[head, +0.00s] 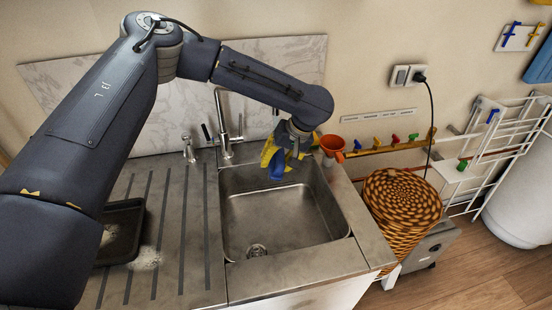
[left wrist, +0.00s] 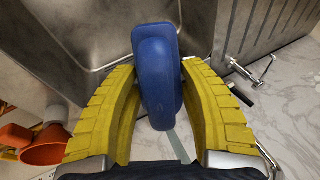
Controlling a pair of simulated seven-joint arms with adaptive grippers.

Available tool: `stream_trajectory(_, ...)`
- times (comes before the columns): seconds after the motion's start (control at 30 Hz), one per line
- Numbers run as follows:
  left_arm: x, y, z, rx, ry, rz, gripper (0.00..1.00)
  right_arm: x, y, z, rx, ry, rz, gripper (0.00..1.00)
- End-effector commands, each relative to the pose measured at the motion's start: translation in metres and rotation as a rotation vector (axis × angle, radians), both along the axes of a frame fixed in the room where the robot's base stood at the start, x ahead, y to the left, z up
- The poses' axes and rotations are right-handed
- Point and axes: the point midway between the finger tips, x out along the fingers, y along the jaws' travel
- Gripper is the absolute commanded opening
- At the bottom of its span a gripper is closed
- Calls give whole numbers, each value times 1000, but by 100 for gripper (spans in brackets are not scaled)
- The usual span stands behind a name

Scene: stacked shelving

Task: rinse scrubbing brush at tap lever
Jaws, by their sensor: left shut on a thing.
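My left gripper (head: 283,160) has yellow fingers and is shut on a blue scrubbing brush (head: 277,165). It holds the brush above the back right part of the sink, to the right of the tap and apart from it. In the left wrist view the brush (left wrist: 157,70) sits between both fingers, its smooth blue face towards the camera; bristles cannot be made out. The silver tap (head: 225,130) stands behind the sink, with a dark-tipped tap lever (head: 206,132) on its left. No water stream shows. My right gripper is not in view.
The steel sink basin (head: 262,222) is empty, with a drain at its front. A small metal fitting (head: 189,150) stands left of the tap. An orange funnel-like cup (head: 333,147) is close right of the gripper. A dark tray (head: 122,235) lies on the ribbed drainboard.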

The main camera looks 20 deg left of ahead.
Motion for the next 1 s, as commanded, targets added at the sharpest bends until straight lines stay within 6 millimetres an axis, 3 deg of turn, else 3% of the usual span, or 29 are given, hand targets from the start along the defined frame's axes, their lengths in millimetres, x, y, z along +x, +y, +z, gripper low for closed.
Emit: stream_trajectory(1.0, -62, -17, 0, 1, -1, 0, 4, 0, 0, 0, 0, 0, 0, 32)
